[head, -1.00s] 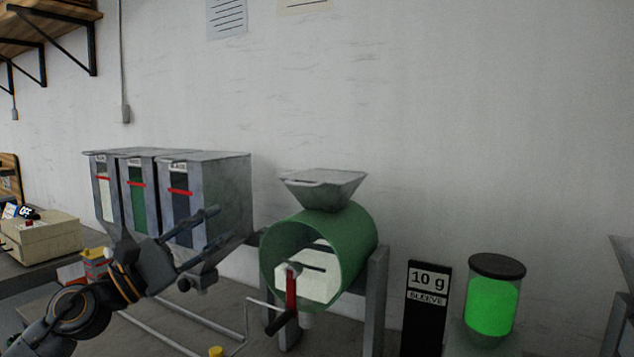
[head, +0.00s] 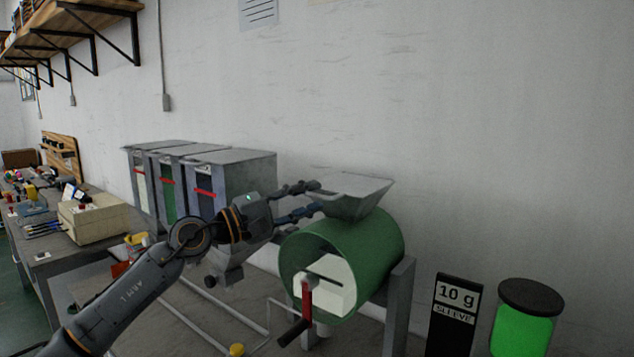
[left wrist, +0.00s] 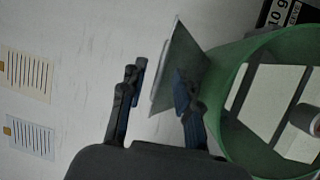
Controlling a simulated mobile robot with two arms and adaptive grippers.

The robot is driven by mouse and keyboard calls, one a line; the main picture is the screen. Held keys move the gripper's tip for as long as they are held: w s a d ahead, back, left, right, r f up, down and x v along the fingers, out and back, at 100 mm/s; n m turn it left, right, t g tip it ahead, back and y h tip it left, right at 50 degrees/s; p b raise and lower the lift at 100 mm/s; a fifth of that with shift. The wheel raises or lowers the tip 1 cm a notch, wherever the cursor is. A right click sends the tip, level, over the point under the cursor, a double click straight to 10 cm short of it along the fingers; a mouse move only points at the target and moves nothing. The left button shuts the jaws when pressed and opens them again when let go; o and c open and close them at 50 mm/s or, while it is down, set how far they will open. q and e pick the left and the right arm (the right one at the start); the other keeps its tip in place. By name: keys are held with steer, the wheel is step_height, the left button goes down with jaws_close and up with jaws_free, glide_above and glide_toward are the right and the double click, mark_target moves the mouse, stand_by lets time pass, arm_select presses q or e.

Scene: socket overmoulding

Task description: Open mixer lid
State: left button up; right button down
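The mixer is a green drum (head: 365,243) on a grey stand, with a grey hopper (head: 352,205) on top. The flat top of the hopper, where a lid would lie, looks closed (head: 350,184). My left gripper (head: 318,197) is at the hopper's left side, its two fingers spread apart, one near the top rim and one lower. In the left wrist view the fingers (left wrist: 161,78) are open, and the hopper's edge (left wrist: 177,58) shows between them and close to the right finger. I cannot tell whether they touch. My right gripper is in neither view.
Grey bins (head: 235,170) stand behind and left of my left arm. A red-handled crank (head: 306,300) sits on the drum's front. A black "10 g sleeve" sign (head: 455,315) and a jar of green material (head: 525,325) stand to the right.

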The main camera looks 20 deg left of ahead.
arm_select(q)
steer(key=shift+w+d+r, duration=0.2)
steer(key=shift+w+d, duration=0.15)
steer(key=shift+w, duration=0.05)
steer(key=shift+w+d+p, duration=0.3)
steer(key=shift+w, duration=0.1)
jaws_close()
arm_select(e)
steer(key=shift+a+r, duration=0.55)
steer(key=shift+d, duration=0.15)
